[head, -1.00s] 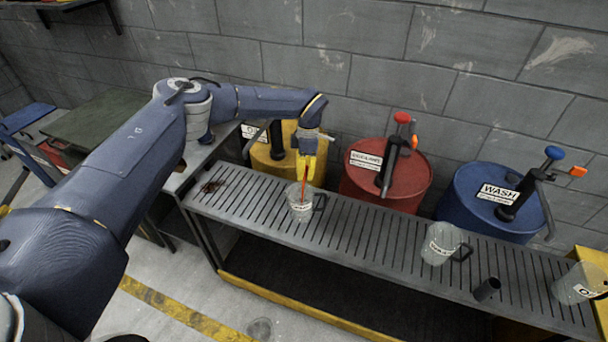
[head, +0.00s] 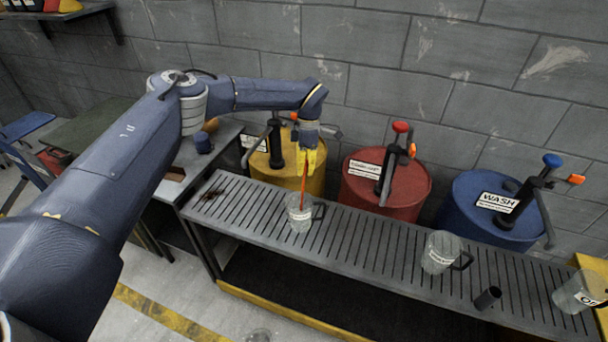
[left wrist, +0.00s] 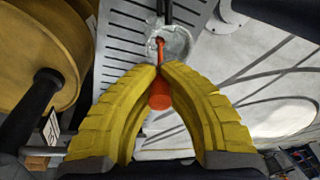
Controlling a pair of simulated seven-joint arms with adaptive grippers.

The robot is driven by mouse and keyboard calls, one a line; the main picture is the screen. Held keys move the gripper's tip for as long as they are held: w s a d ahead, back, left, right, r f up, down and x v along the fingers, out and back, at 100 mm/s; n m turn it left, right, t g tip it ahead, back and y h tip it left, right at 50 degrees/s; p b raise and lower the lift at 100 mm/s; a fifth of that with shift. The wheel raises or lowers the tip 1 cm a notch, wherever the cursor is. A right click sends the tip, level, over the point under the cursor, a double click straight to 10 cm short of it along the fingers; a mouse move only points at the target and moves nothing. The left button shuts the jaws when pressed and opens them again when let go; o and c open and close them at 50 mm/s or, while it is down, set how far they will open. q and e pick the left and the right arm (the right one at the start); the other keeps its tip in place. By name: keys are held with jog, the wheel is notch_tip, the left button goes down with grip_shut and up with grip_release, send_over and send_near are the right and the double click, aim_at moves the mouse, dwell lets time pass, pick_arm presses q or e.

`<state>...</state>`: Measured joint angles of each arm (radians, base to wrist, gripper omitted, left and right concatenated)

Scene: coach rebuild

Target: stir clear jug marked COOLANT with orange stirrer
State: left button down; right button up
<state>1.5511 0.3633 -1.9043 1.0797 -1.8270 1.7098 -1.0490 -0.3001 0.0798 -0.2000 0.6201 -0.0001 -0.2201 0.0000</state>
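My left gripper (head: 308,165) is shut on the orange stirrer (head: 304,184), above a clear jug (head: 299,217) with a dark handle. The jug stands on the slatted bench, and its white label is too small to read. The stirrer hangs nearly upright, its lower end at or just inside the jug's mouth; its exact depth is unclear. In the left wrist view, the yellow fingers (left wrist: 160,70) close around the orange stirrer (left wrist: 159,92), whose thin end points at the jug (left wrist: 178,43). My right gripper is not in view.
A second clear jug (head: 438,255), a dark cup (head: 487,298) and a third jug (head: 578,291) stand along the grated bench (head: 375,245). Yellow (head: 262,172), red (head: 410,192) and blue WASH (head: 470,215) drums with pumps stand behind it.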

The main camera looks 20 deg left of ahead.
pick_arm(q)
jog(key=shift+w+r, duration=0.25)
jog(key=shift+r, duration=1)
jog(key=shift+w+r, duration=0.25)
jog(key=shift+r, duration=1)
jog(key=shift+w+r, duration=0.25)
jog(key=shift+r, duration=1)
jog(key=shift+r, duration=2.5)
